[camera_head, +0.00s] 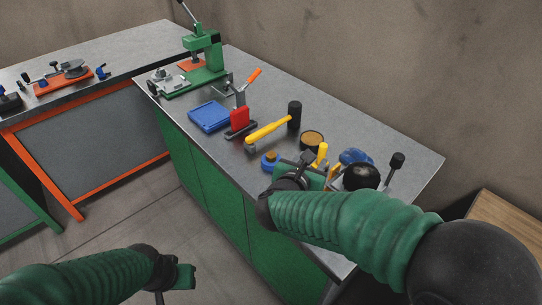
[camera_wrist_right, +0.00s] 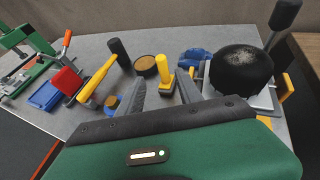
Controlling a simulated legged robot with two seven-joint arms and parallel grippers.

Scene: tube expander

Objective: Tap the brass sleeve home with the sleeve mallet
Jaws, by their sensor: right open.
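A mallet with a yellow handle and black head (camera_head: 293,116) lies mid-bench; it also shows in the right wrist view (camera_wrist_right: 98,80). A small blue holder with a brass-coloured top (camera_head: 270,160) sits near the front edge; it also shows in the right wrist view (camera_wrist_right: 111,101). I cannot tell whether that top is the brass sleeve. My right gripper (camera_head: 306,161) is open and empty above the bench, right of the mallet; its fingers show in the right wrist view (camera_wrist_right: 163,95). My left gripper (camera_head: 174,279) is low, off the bench; its fingers are mostly hidden.
A round tan-topped tin (camera_head: 312,139), an upright yellow-handled tool (camera_head: 321,154), a blue item (camera_head: 355,157) and a black ball (camera_head: 361,177) crowd the right end. A red-and-orange tool (camera_head: 240,115), blue tray (camera_head: 209,117) and green press (camera_head: 205,62) stand left.

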